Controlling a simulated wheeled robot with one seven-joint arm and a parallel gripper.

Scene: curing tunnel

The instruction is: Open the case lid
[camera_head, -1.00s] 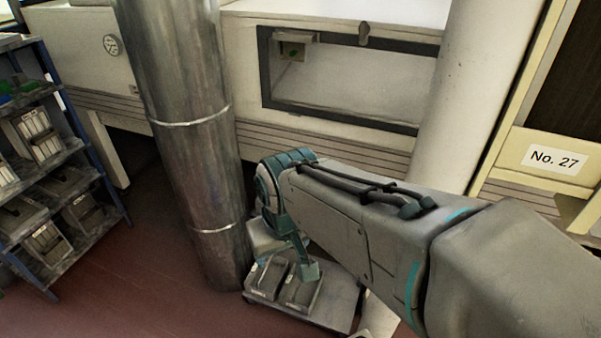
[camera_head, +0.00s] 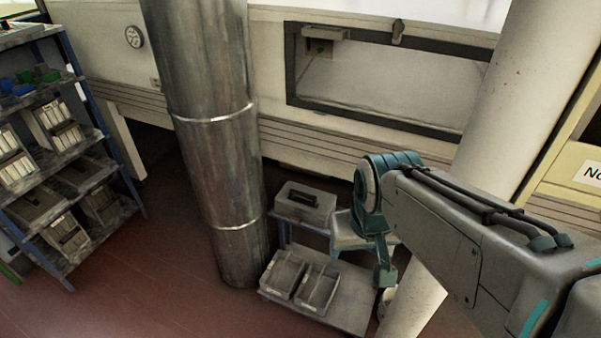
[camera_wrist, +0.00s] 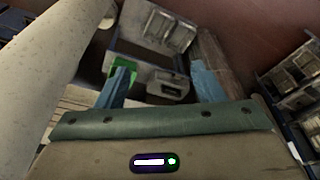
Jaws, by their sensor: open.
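A grey case (camera_head: 305,203) with a dark handle on top sits on the upper level of a cart, right of the metal column; its lid looks shut. In the wrist view the case (camera_wrist: 168,86) shows between my two blue fingers, some way beyond them. My gripper (camera_wrist: 162,76) is open and empty. In the head view my gripper (camera_head: 385,272) points down to the right of the case, apart from it; most of it is hidden behind my arm.
The cart's lower deck (camera_head: 345,305) holds two open grey trays (camera_head: 300,281). A thick metal column (camera_head: 215,150) stands close left of the cart, and a pale pillar (camera_head: 500,130) rises at right. A loaded blue shelf (camera_head: 95,130) stands far left. Red floor lies clear between shelf and column.

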